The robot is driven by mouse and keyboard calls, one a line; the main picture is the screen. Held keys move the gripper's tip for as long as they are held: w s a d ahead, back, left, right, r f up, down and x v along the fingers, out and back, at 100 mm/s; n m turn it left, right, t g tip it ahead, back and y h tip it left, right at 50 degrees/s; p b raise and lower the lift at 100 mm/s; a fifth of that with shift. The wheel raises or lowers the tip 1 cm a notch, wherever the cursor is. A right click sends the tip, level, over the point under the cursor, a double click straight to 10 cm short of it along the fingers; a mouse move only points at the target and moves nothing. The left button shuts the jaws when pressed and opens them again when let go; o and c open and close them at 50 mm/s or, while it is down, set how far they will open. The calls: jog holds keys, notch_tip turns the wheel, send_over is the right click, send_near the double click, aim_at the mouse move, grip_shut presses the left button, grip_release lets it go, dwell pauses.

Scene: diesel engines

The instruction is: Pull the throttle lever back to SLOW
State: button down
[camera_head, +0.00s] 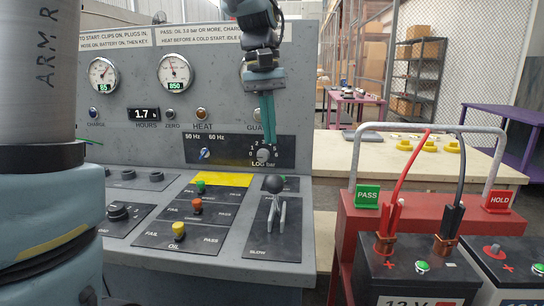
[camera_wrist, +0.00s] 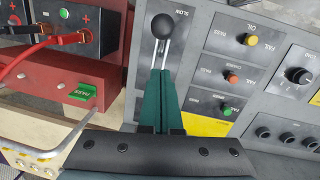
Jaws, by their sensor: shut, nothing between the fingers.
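The throttle lever (camera_head: 276,211) has a black ball knob (camera_head: 272,184) on two pale metal stalks. It stands on a dark plate (camera_head: 291,243) marked SLOW at its near end; the far-end marking cannot be read. In the wrist view the lever's knob (camera_wrist: 163,26) is at the top, with the stalks running down towards the fingertips. My gripper (camera_head: 268,142) has its teal fingers together and empty, pointing down above and beyond the knob, in front of the upright panel. In the wrist view my gripper (camera_wrist: 160,74) overlaps the lower stalk ends; contact cannot be judged.
A yellow patch (camera_head: 222,180) and green, orange and yellow PASS/FAIL knobs (camera_head: 197,206) lie left of the lever. A red battery stand (camera_head: 400,222) with a raised grey rail, cables and batteries is at the right.

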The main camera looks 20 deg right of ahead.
jog(key=s+f, duration=0.3)
jog(key=f, duration=0.2)
jog(key=shift+s+a+p, duration=0.2)
jog(key=shift+a+p, duration=0.1)
jog(key=shift+p, duration=0.1)
jog(key=shift+f, duration=0.1)
